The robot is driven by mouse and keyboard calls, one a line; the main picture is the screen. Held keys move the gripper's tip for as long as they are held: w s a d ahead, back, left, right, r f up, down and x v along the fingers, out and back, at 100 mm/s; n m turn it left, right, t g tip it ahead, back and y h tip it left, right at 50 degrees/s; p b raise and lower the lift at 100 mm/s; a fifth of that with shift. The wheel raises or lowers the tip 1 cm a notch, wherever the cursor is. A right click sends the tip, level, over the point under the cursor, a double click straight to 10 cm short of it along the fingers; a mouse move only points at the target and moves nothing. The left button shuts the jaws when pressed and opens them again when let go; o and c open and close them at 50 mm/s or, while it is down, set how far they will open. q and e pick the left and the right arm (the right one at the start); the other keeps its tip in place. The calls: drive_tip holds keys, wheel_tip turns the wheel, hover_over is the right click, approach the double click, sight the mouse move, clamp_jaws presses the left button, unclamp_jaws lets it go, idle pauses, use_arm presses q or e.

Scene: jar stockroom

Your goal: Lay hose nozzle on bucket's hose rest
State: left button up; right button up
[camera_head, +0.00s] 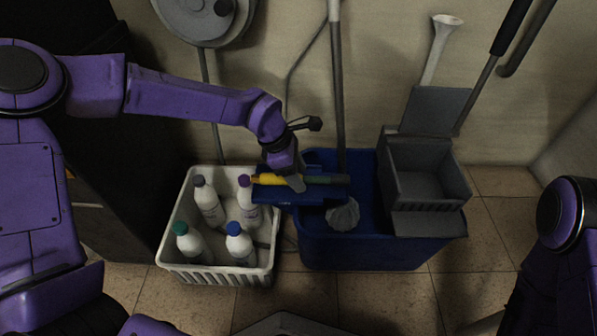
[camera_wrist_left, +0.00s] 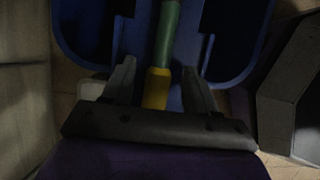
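The hose nozzle, with a yellow part (camera_head: 264,179) and a green part (camera_head: 318,180), lies level along the blue hose rest (camera_head: 270,197) on the left side of the blue bucket (camera_head: 350,257). My left gripper (camera_head: 294,184) is right above it, fingers pointing down. In the left wrist view the nozzle (camera_wrist_left: 157,87) runs between the two fingers of my left gripper (camera_wrist_left: 160,72), with a gap showing on each side. The rest's blue walls flank the nozzle there. The nozzle's underside is hidden. My right arm shows at the right edge, but its gripper is out of view.
A white crate (camera_head: 213,277) with several capped bottles stands left of the bucket. A grey wringer (camera_head: 425,180) sits on the bucket's right side, and a mop head (camera_head: 343,214) is inside. A hose reel (camera_head: 207,18) hangs on the wall. Tiled floor is clear in front.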

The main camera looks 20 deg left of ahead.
use_arm(q)
drive_tip(key=shift+r, duration=0.25)
drive_tip(key=p+v, duration=0.4)
drive_tip(key=v, duration=0.3)
drive_tip(key=shift+r+p, duration=0.3)
drive_tip(key=p+v, duration=0.2)
drive_tip(key=v, duration=0.2)
drive_tip(key=shift+s+a, duration=0.1)
drive_tip(key=shift+a, duration=0.15)
use_arm(e)
drive_tip(key=a+r+m, duration=0.3)
drive_tip(key=a+r, duration=0.1)
drive_tip(key=r, duration=0.2)
drive_tip(key=shift+t+y, duration=0.3)
drive_tip(key=shift+t, duration=0.1)
